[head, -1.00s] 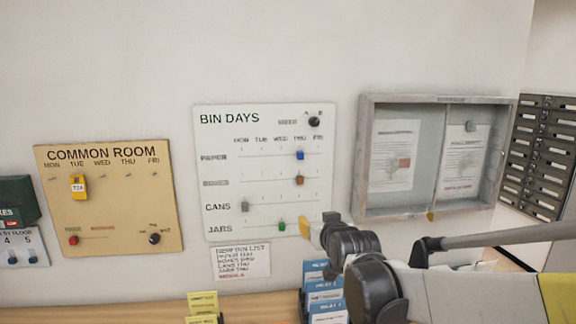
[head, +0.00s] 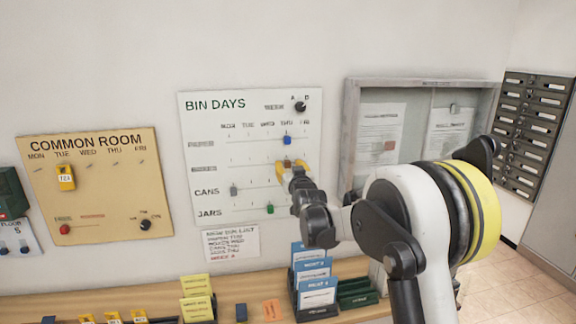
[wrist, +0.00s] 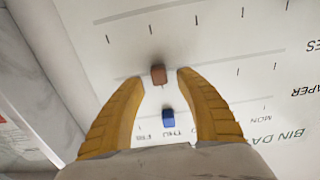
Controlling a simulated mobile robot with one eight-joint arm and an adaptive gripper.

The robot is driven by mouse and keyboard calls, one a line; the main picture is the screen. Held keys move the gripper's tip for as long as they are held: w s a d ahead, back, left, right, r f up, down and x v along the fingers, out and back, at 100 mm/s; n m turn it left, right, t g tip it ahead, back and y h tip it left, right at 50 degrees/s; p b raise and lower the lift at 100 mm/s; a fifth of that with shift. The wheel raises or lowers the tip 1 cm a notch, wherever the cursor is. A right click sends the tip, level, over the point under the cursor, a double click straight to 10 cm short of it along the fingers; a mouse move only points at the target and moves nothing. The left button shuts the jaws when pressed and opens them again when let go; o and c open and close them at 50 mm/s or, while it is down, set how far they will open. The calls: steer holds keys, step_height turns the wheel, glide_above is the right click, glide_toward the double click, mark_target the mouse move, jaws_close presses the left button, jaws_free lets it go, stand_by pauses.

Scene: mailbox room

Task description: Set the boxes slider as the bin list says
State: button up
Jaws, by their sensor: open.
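The white BIN DAYS board (head: 208,130) hangs on the wall with rows for paper, boxes, cans and jars. The brown boxes slider (head: 287,163) stands in the THU column, just under the blue paper slider (head: 287,140). My gripper (head: 294,168) is at the boxes row, yellow fingers open. In the wrist view the brown slider (wrist: 158,74) sits between the fingertips (wrist: 159,77), with a gap on each side; the blue slider (wrist: 168,115) shows between the fingers. The handwritten bin list (head: 231,243) is below the board, too small to read surely.
The grey cans slider (head: 234,190) and green jars slider (head: 269,209) are lower on the board. A glass notice case (head: 352,140) is close on the right. Blue leaflets (head: 316,290) stand on the shelf below. The COMMON ROOM board (head: 95,205) hangs left.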

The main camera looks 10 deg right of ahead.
steer(key=shift+w, duration=0.75)
jaws_close()
steer(key=shift+s, duration=0.1)
